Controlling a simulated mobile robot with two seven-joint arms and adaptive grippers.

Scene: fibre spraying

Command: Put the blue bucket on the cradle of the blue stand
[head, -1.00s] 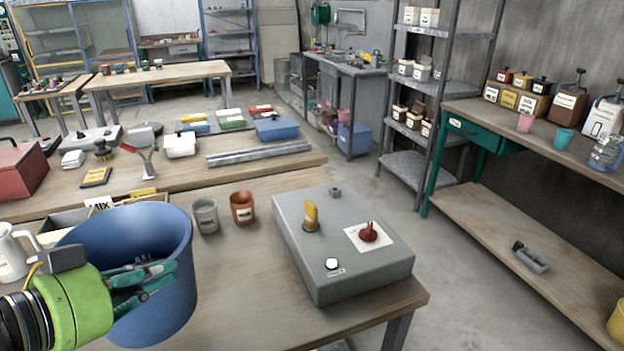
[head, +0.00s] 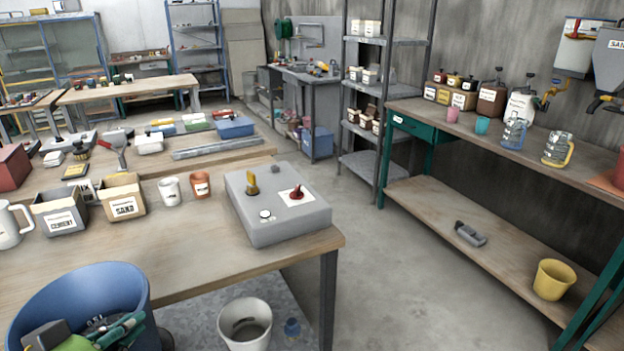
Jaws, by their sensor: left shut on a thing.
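The blue bucket (head: 85,287) is at the bottom left of the head view, in front of the near workbench, with its lower part cut off by the picture edge. My left gripper (head: 122,328), with a green body and dark teal fingers, is shut on the bucket at its near side. The bucket looks upright, with its open mouth up. I see no blue stand with a cradle in this view. My right gripper is not in view.
The near workbench (head: 200,245) holds a grey control box (head: 278,207), a cement box, a sand box and cups. A white bucket (head: 245,325) stands below its front edge. A yellow bucket (head: 553,280) sits on the right bench's lower shelf. Open floor lies between the benches.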

